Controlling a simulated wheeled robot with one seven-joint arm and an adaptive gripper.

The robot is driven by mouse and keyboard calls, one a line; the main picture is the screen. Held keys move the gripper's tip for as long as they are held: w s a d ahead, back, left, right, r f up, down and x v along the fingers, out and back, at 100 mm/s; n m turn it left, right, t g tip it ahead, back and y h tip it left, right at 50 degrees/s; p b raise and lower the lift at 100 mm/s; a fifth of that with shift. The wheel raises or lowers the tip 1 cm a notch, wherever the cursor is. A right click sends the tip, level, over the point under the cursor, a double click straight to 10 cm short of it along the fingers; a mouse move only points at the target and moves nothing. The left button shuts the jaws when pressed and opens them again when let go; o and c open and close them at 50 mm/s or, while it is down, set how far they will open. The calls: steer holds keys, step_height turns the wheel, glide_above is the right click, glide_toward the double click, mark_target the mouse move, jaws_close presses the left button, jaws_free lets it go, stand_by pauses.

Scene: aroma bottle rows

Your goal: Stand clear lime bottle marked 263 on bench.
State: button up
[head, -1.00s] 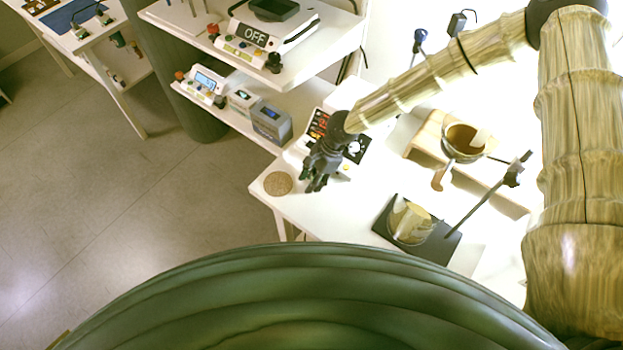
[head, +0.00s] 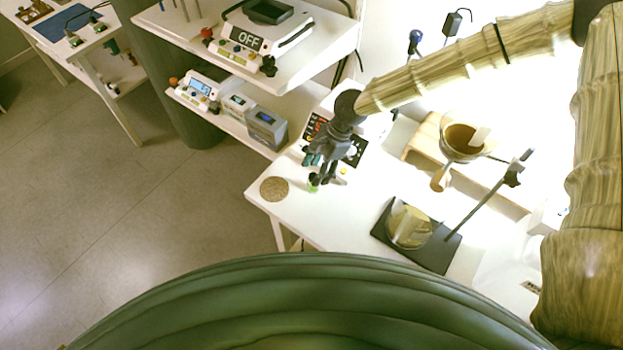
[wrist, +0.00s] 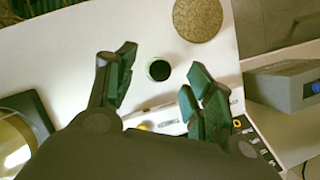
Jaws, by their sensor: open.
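A small lime bottle (head: 313,187) with a dark cap stands on the white bench (head: 345,210), near its left end. In the wrist view I look down on the bottle's dark round top with a thin green edge (wrist: 159,70). It looks upright. No number can be read on it. My gripper (head: 318,167) is just above and behind the bottle, partly in front of it in the head view. In the wrist view its fingers (wrist: 162,82) are spread on either side of the bottle top, with bare bench showing between them and it.
A round cork mat (head: 274,189) lies left of the bottle. A dark control panel (head: 318,128) is behind my gripper. A stand with a dark base (head: 440,255) holds a beaker to the right. A wooden block (head: 425,135) with a bowl is farther back. Shelves with instruments (head: 265,125) are at back left.

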steer(key=shift+b+v, duration=0.45)
steer(key=shift+v, duration=2.15)
